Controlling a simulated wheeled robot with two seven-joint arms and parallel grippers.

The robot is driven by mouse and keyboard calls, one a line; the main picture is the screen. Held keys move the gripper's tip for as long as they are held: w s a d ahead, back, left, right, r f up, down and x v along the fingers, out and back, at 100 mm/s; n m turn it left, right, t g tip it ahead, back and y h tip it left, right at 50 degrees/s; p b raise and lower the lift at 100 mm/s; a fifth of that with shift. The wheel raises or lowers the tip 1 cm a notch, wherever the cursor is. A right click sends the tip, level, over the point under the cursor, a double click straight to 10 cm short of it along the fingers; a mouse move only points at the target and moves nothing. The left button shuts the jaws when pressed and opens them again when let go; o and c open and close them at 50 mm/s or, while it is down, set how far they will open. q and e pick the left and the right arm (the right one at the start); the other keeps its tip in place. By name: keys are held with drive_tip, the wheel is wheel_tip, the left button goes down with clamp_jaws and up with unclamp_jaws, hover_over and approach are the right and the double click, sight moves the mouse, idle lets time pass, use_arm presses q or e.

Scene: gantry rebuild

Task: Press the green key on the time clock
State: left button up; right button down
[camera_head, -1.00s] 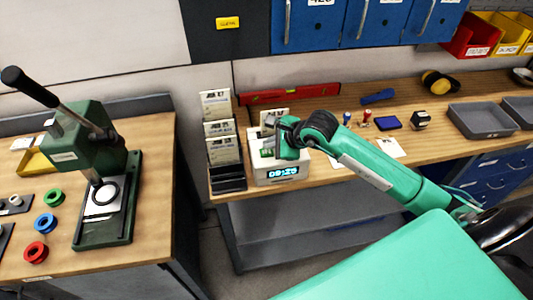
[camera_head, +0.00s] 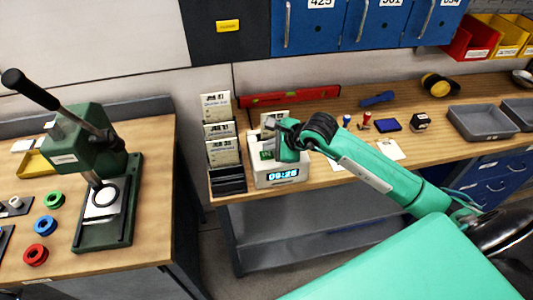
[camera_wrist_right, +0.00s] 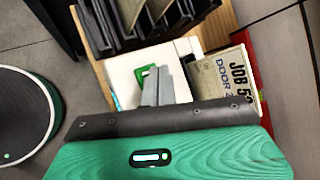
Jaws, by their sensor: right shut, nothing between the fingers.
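The time clock (camera_head: 282,177) is a white box with a lit blue display on its front, at the left end of the long bench. Its green key (camera_head: 266,155) shows on the top, just left of my right gripper (camera_head: 281,153). My right gripper is shut and empty, over the top of the clock. In the right wrist view the grey fingertips (camera_wrist_right: 158,84) are beside the green key (camera_wrist_right: 146,74) and cover part of it. I cannot tell whether they touch it. My left gripper is not in view.
A card rack (camera_head: 223,145) stands close left of the clock, and a job card (camera_head: 270,122) rises behind it. A red level (camera_head: 290,95) lies at the back. Stamps, a blue pad (camera_head: 388,124) and grey trays (camera_head: 482,121) lie to the right. A green press (camera_head: 95,160) stands on the left bench.

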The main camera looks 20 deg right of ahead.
sight(270, 156)
idle(0.8)
drive_tip(key=shift+f+b, duration=0.4)
drive_tip(key=shift+b, duration=0.35)
drive_tip(key=shift+f+b, duration=0.45)
drive_tip(key=shift+b, duration=0.15)
idle(0.4)
drive_tip(key=shift+r, duration=0.1)
idle(0.3)
drive_tip(key=shift+r, duration=0.75)
drive_tip(key=shift+r+p, duration=1.1)
drive_tip(key=shift+r, duration=1.4)
